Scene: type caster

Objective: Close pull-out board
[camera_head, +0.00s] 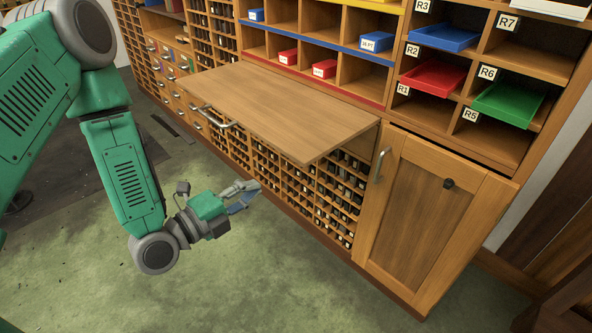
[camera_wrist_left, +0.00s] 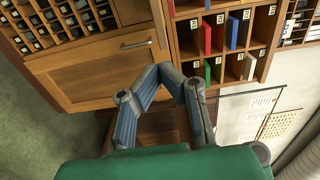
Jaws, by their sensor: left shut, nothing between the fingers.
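The pull-out board (camera_head: 285,108) is a flat wooden panel. In the head view it sticks out from the wooden cabinet, below the open compartments and above the small type slots. A metal handle (camera_head: 216,118) is at its front edge, toward the left. My left gripper (camera_head: 255,189) is low over the green floor, in front of the cabinet and below the board's front edge, apart from both. Its fingers also show in the wrist view (camera_wrist_left: 169,72), shut and empty. I cannot pick out the board for sure in the wrist view. My right gripper is not in view.
A cabinet door (camera_head: 412,205) with a metal handle is right of the board. Coloured trays, including a red one (camera_head: 434,77) and a green one (camera_head: 508,103), sit in upper compartments. The green floor (camera_head: 290,275) before the cabinet is clear. The board's top is bare.

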